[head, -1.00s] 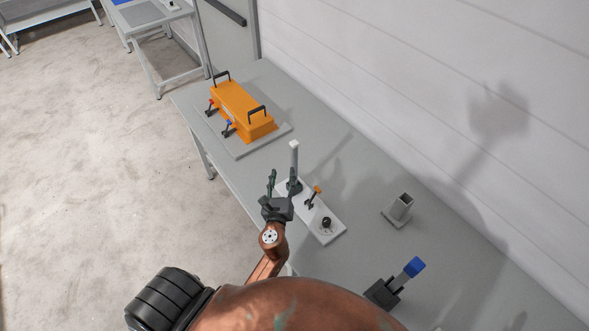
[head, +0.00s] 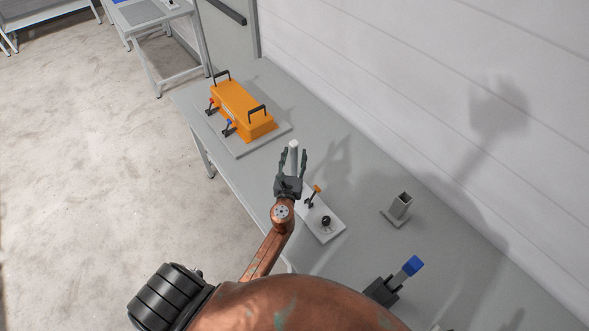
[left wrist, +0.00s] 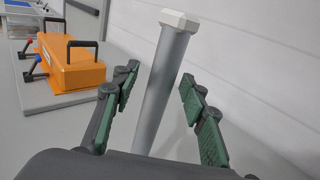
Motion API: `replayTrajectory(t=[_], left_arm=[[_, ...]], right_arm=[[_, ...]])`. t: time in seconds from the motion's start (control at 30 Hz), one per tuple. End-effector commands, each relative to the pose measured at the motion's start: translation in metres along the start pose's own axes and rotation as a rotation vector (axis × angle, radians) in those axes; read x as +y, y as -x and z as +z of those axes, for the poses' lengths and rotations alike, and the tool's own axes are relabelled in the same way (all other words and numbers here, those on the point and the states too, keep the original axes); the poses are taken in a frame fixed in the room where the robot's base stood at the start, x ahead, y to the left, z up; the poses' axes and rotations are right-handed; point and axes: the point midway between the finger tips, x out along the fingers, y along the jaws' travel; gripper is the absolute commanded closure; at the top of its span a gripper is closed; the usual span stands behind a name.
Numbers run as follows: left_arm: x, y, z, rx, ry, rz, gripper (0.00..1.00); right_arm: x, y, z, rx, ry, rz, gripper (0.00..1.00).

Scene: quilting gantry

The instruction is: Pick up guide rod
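The guide rod looks to be the upright grey rod (head: 292,162) with a pale squared cap, standing above the far end of a white base plate (head: 327,226). In the left wrist view, the rod (left wrist: 166,85) rises between the two green-padded fingers, with a gap to each side. My left gripper (head: 294,153) is open, its fingers on either side of the rod. The gripper's palm hides the rod's foot. My right gripper is not in view.
The plate also carries a small orange-topped lever (head: 316,190) and a black knob (head: 326,221). An orange box (head: 242,108) with black handles sits farther along the table. A grey square socket (head: 400,206) and a blue-topped piece (head: 412,265) stand to the right.

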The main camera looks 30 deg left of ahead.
Motion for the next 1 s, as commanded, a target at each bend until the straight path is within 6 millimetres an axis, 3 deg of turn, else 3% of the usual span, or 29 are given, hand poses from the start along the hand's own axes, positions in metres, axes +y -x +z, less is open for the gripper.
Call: replayTrajectory(t=[0.07,0.63,1.0], left_arm=[[0.0002,0.0003,-0.0002,0.0,0.0,0.0,0.6],[0.0002,0.0005,-0.0002,0.0,0.001,0.0,0.99],[0.0001,0.0005,-0.0001,0.0,0.001,0.0,1.0]], right_arm=[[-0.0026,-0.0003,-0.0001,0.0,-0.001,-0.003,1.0],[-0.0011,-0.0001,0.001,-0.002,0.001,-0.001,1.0],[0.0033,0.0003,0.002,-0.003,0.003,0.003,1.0]])
